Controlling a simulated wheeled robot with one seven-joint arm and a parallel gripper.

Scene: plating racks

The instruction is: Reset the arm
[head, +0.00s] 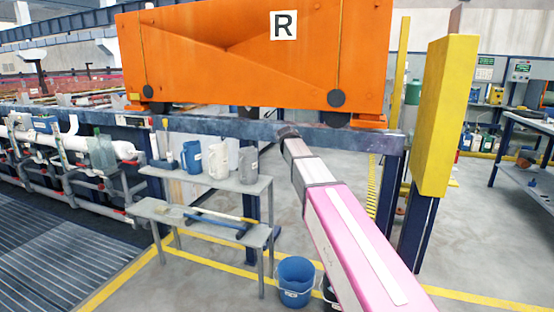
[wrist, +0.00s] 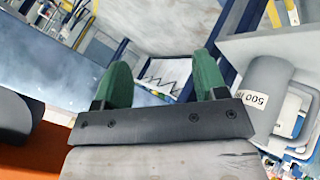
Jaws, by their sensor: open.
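My arm (head: 345,235) reaches from the lower right of the head view up to the blue-grey beam below the orange machine. Its far end is dark and small there, and I cannot make out the fingers in that view. In the wrist view my gripper (wrist: 163,72) shows two green fingers on a dark bar, spread wide apart. Nothing is between them.
Several jugs stand on a grey two-level bench (head: 250,188). A blue bucket (head: 295,280) stands on the floor beside my arm. A yellow post (head: 446,115) rises at right.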

